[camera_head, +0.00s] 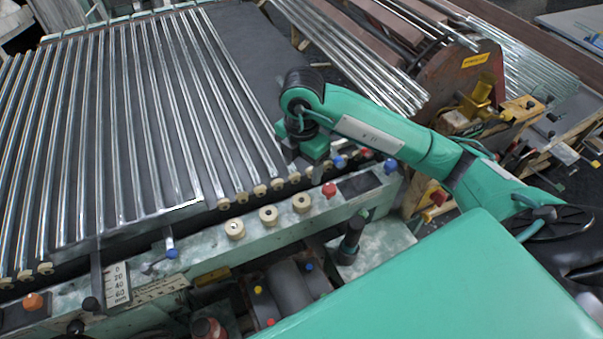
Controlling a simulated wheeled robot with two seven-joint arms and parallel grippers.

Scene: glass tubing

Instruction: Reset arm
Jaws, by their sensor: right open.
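My right arm (385,140) is green and reaches in from the right. Its right gripper (313,160) hangs below the wrist, over the right end of the machine's front edge. The gripper is open, and I see nothing held in it. Its fingers are small and partly hidden by the wrist. The nearest glass tubes (240,90) lie just to its left, in a long row of parallel tubes on the dark bed. I cannot tell whether the fingers touch anything. My left gripper is not in view.
The machine's front rail (195,248) carries pale round knobs (268,214), a red knob (329,190) and a white scale plate (120,286). More tubes (355,55) lie in a bundle at the back. Clamps and yellow fittings (482,100) stand at the right. The bed's upper right is bare.

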